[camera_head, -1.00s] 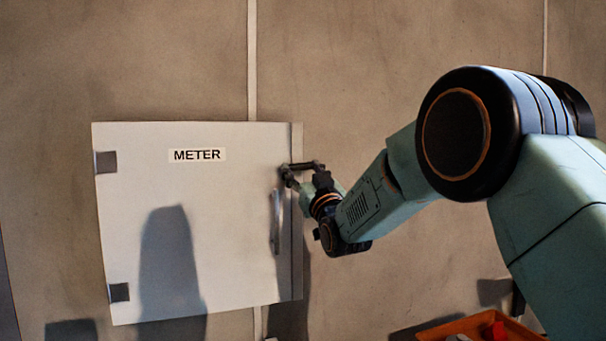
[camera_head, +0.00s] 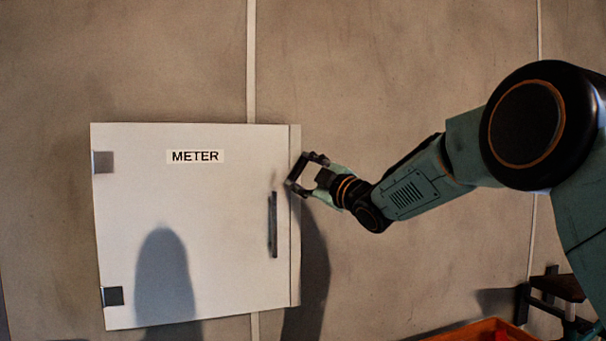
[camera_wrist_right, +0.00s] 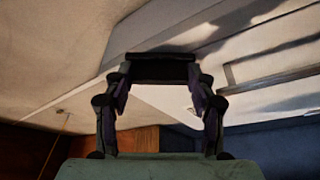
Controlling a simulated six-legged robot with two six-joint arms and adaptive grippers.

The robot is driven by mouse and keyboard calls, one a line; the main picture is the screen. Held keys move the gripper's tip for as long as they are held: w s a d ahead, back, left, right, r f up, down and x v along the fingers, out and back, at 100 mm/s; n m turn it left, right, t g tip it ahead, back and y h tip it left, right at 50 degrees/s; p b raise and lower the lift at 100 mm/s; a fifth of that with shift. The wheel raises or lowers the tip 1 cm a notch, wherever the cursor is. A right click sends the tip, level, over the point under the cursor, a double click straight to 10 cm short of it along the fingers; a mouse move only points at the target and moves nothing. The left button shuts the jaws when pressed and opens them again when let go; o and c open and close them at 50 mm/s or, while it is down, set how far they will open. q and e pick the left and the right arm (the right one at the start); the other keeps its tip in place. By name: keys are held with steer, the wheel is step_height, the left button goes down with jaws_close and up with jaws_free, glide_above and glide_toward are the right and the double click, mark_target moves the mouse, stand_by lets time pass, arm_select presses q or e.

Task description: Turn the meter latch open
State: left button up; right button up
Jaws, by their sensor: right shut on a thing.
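The white meter box (camera_head: 190,240) hangs on the wall, with its METER label (camera_head: 195,156) near the top. Its door looks shut, with a dark upright handle (camera_head: 272,225) near the right edge. My right gripper (camera_head: 296,169) is at the box's upper right edge, above and right of the handle. It is shut on a small dark piece, taken to be the latch. In the right wrist view this dark piece (camera_wrist_right: 160,69) spans the fingertips (camera_wrist_right: 160,75). The fingers hide much of the latch, so its exact angle is hard to tell. My left gripper is not in view.
Two dark hinges (camera_head: 103,162) sit on the box's left side. An orange tray (camera_head: 480,330) is at the bottom right, with a dark stand-like object (camera_head: 548,290) beside it. The wall right of the box is clear around my forearm.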

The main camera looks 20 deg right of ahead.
steer(key=n, duration=0.2)
steer(key=n+g+p, duration=0.1)
steer(key=n, duration=0.1)
steer(key=shift+r+n+g+p, duration=0.1)
steer(key=shift+n+g+p, duration=0.7)
steer(key=shift+n, duration=0.7)
steer(key=o, duration=1.2)
steer(key=shift+c, duration=0.2)
steer(key=shift+s+d, duration=0.1)
